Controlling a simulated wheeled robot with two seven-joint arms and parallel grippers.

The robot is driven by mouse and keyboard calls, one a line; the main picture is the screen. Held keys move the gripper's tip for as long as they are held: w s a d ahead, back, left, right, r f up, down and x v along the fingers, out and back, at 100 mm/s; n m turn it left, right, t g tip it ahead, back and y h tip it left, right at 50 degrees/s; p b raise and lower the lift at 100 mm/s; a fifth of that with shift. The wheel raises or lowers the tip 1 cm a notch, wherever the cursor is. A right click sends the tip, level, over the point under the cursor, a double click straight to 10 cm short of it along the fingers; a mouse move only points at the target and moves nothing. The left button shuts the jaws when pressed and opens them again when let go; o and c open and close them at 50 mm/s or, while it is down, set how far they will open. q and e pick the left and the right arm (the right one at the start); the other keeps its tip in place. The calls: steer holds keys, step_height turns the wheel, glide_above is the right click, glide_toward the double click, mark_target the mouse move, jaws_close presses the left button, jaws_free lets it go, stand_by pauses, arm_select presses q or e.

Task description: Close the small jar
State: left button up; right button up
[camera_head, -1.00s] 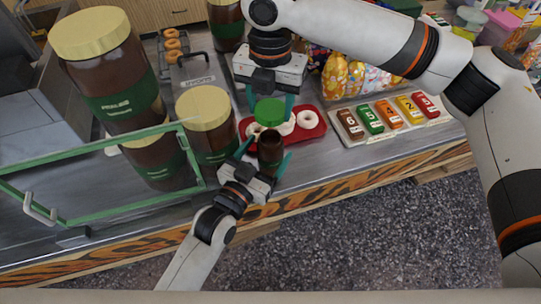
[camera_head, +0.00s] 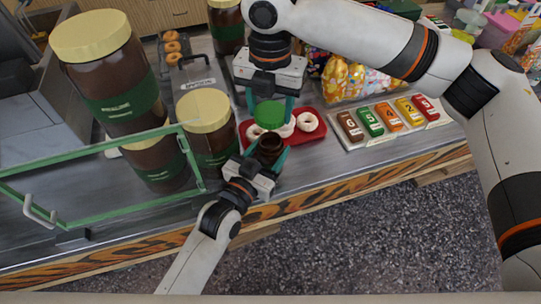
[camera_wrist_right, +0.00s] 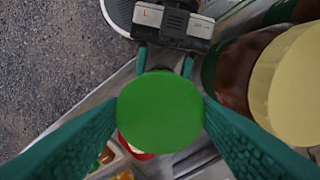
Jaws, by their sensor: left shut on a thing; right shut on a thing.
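The small jar (camera_head: 267,151) is brown, and its dark open mouth shows in the head view. My left gripper (camera_head: 266,160) is shut on the jar, which looks tilted above the counter's front edge. The round green lid (camera_head: 269,114) is in my right gripper (camera_head: 270,106), which is shut on it, just above and behind the jar mouth. Lid and jar look apart. In the right wrist view the lid (camera_wrist_right: 160,112) sits between the teal fingers and hides what is under it.
A red tray (camera_head: 316,134) with white ring sweets lies behind the jar. Large brown jars with cream lids (camera_head: 204,108) and a green-framed glass panel (camera_head: 105,184) stand left. A rack of coloured numbered bars (camera_head: 390,118) lies right. The counter front right of the jar is clear.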

glide_above(270, 140)
steer(key=shift+f, duration=2.45)
steer(key=shift+f, duration=0.9)
steer(key=shift+f, duration=0.6)
